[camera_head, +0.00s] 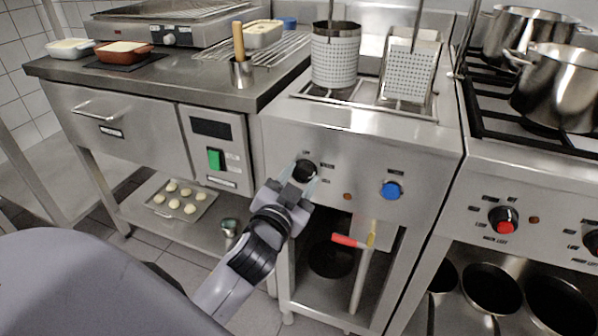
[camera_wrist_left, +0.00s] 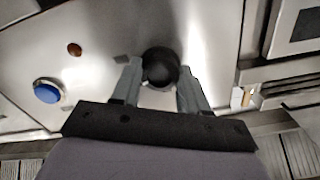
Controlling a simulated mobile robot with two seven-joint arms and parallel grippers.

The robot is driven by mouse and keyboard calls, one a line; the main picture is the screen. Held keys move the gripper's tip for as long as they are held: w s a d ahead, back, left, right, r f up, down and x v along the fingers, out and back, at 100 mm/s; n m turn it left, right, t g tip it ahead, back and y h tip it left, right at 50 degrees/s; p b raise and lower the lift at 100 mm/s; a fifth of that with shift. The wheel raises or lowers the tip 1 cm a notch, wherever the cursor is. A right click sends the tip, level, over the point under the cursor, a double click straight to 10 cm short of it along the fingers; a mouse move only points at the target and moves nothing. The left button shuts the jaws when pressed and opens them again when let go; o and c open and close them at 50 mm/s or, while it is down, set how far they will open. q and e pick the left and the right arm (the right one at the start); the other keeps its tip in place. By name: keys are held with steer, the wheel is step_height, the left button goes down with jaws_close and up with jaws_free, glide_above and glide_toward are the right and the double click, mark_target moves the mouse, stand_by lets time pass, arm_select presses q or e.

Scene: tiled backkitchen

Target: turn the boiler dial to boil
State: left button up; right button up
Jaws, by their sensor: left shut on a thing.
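The boiler (camera_head: 405,152) has a steel front panel with a black dial (camera_head: 304,171) on its left part and a blue knob (camera_head: 391,190) to the right. My left gripper (camera_head: 307,183) reaches up to the black dial from below, shut on it. In the left wrist view the black dial (camera_wrist_left: 160,67) sits between the two fingertips (camera_wrist_left: 158,72) of that gripper. The blue knob also shows in the left wrist view (camera_wrist_left: 47,91). Small labels surround the black dial, but which one it points to cannot be read. My right gripper is not in view.
Perforated baskets (camera_head: 335,58) stand in the boiler's top. A stove with pots (camera_head: 560,85) is at right. A counter (camera_head: 160,90) with a green switch (camera_head: 215,158) is at left.

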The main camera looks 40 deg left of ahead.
arm_select(q)
steer(key=shift+r+m+p, duration=0.15)
steer(key=shift+m+p, duration=0.15)
steer(key=shift+m, duration=0.2)
steer(key=m+p, duration=0.1)
steer(key=m, duration=0.1)
steer(key=shift+m, duration=0.4)
steer(key=shift+m+p, duration=1.1)
steer(key=shift+m, duration=0.8)
steer(key=o, duration=1.1)
steer(key=shift+c, duration=0.2)
steer(key=v, duration=0.7)
steer(key=shift+b, duration=0.35)
